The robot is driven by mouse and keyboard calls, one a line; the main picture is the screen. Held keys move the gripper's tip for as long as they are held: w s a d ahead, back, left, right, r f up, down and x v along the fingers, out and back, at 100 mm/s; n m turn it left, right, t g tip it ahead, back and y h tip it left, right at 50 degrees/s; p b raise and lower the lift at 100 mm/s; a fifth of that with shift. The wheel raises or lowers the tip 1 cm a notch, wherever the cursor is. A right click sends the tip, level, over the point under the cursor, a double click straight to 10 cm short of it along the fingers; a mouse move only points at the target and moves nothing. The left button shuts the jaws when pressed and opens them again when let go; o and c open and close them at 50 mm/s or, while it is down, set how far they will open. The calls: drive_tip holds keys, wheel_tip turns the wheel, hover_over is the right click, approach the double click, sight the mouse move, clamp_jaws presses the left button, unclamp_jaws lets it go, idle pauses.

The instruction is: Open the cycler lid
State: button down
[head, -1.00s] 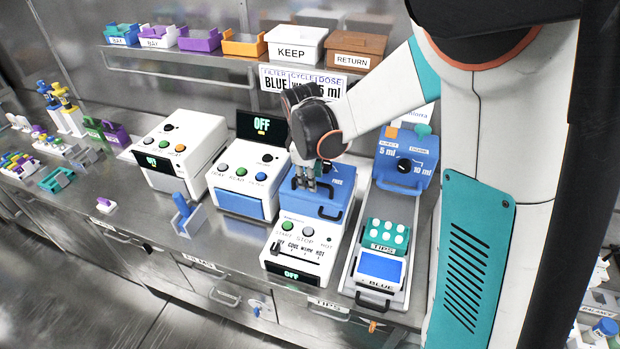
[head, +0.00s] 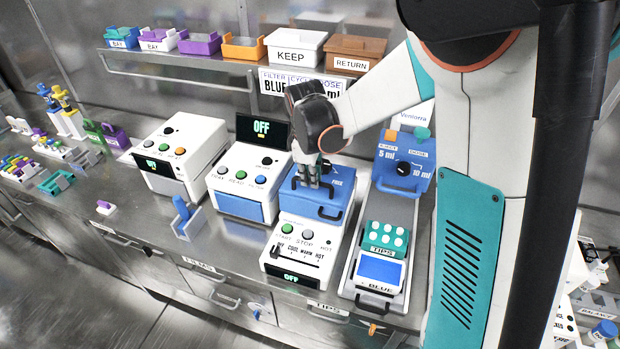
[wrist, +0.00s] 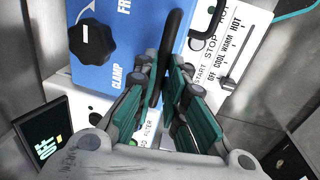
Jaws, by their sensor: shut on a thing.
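The cycler (head: 283,262) is a white unit with START and STOP buttons, a slider marked OFF, COOL, WARM, HOT, and a display reading OFF. Its blue lid (head: 297,203) lies closed. A black loop handle (head: 328,214) sits at the front. My gripper (head: 318,184) is over the lid, pointing down. In the wrist view, my gripper (wrist: 165,85) is closed around a black bar (wrist: 172,45) along the blue lid (wrist: 125,55). The fingers hide part of the bar. A black knob (wrist: 92,40) with CLAMP and FREE labels is beside it, clear of the fingers.
A white device (head: 242,182) with a black OFF screen (head: 262,131) stands close on the left. A blue dose unit (head: 403,165) and a teal tips rack (head: 386,238) are close on the right. A shelf with boxes (head: 295,47) is behind.

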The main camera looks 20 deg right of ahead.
drive_tip(key=shift+g+y, duration=0.3)
drive_tip(key=w+d+r, duration=0.1)
drive_tip(key=w+r, duration=0.1)
drive_tip(key=w+d+r+p, duration=0.1)
drive_tip(key=r, duration=0.1)
drive_tip(key=w+d+r+p, duration=0.1)
drive_tip(key=w+d+r, duration=0.1)
drive_tip(key=shift+w+d, duration=0.1)
drive_tip(key=shift+w, duration=0.25)
drive_tip(key=w+d+r+p, duration=0.1)
drive_tip(key=w+d, duration=0.5)
drive_tip(key=w, duration=0.2)
drive_tip(key=shift+r, duration=0.15)
drive_tip(key=shift+w, duration=0.1)
drive_tip(key=c, duration=1.7)
unclamp_jaws()
drive_tip(key=shift+w, duration=0.1)
drive_tip(key=shift+o, duration=0.2)
drive_tip(key=shift+r, duration=0.1)
drive_tip(key=shift+r, duration=0.1)
wheel_tip(320, 180, up, 12)
drive_tip(key=shift+s+a, duration=0.25)
drive_tip(key=shift+s, duration=0.1)
